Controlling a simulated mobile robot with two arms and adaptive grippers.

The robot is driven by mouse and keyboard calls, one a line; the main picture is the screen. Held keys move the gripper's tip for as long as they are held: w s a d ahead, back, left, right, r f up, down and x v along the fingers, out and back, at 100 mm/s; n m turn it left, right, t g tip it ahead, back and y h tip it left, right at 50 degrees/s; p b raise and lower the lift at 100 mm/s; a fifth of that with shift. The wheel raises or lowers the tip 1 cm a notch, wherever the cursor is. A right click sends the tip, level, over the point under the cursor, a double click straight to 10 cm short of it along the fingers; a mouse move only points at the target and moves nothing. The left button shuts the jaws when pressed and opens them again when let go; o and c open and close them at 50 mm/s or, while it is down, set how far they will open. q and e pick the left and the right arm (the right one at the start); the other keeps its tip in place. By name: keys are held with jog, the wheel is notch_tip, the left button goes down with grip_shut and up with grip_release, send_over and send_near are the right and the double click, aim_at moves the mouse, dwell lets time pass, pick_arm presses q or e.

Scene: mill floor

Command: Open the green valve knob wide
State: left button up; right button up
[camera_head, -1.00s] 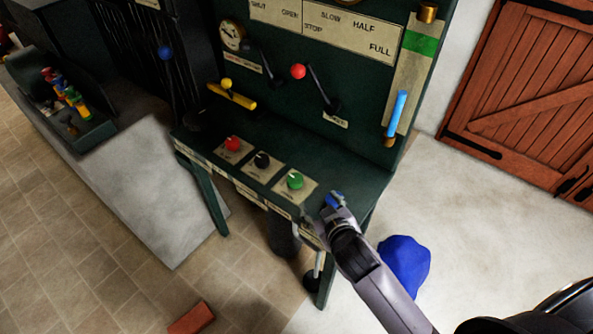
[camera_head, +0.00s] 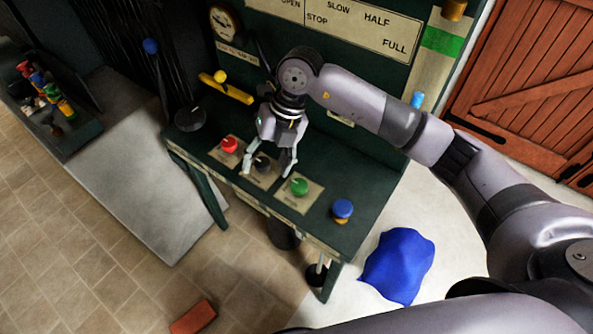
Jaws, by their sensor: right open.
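The green valve knob (camera_head: 299,187) sits on a pale plate at the right of a row of three knobs on the dark green console shelf. The red knob (camera_head: 229,145) is at the left of the row. The black knob (camera_head: 262,163) is in the middle, partly behind my gripper's fingers. My right gripper (camera_head: 268,170) points down over the black knob with its fingers spread, open and empty. Its right finger is just left of the green knob and seems apart from it. My left gripper is not in view.
A blue-topped knob (camera_head: 342,208) stands at the shelf's right end. A yellow lever (camera_head: 226,88) is behind the row. A blue cloth-like heap (camera_head: 398,265) and a red brick (camera_head: 193,317) lie on the floor. A crate of coloured items (camera_head: 50,105) is at the far left.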

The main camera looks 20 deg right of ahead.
aim_at(299, 184)
jog(key=w+d+r+m+h, duration=0.1)
jog(key=w+d+h, duration=0.25)
jog(key=d, duration=0.45)
jog(key=shift+t+h, duration=0.25)
jog(key=shift+t, duration=0.05)
jog(key=f+p, duration=0.1)
jog(key=f, duration=0.4)
jog(key=f+p, duration=0.1)
jog(key=f, duration=0.4)
jog(key=f+p, duration=0.2)
jog(key=f, duration=0.3)
jog(key=shift+s+d+f, duration=0.15)
jog(key=shift+s+f, duration=0.1)
jog(key=shift+f, duration=0.1)
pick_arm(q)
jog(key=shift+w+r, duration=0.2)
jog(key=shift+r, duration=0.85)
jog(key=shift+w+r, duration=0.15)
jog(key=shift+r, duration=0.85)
pick_arm(e)
jog(key=shift+f, duration=0.6)
jog(key=shift+c, duration=0.5)
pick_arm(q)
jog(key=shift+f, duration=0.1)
pick_arm(e)
jog(key=c, duration=1.1)
